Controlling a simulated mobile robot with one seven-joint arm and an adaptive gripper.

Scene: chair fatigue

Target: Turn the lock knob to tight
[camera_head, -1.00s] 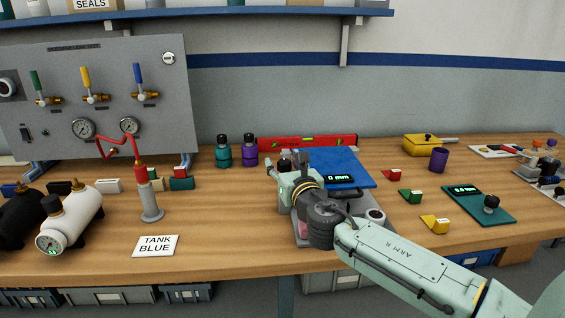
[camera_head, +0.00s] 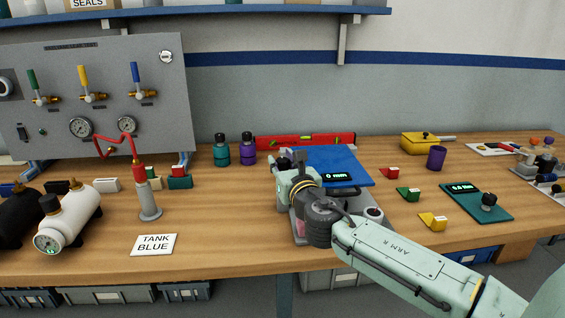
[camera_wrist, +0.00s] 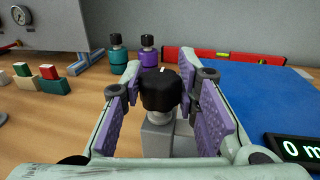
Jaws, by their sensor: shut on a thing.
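The lock knob (camera_wrist: 161,90) is black with a white mark on its top edge. It stands on a grey block (camera_wrist: 158,134) in the wrist view. My gripper (camera_wrist: 162,100) has its purple finger pads on either side of the knob and is shut on it. In the head view my gripper (camera_head: 290,168) is at the left side of the blue plate (camera_head: 340,163), and it hides most of the knob. A display (camera_head: 338,177) by the plate's front edge reads 0 mm. I cannot see any tight marking.
A red level (camera_head: 305,141) lies behind the blue plate. Teal and purple bottles (camera_head: 221,150) stand to the back left. Coloured wedges (camera_head: 408,194) and a green plate with a knob (camera_head: 478,203) lie to the right. The bench in front of the gauge panel's TANK BLUE card (camera_head: 155,244) is bare.

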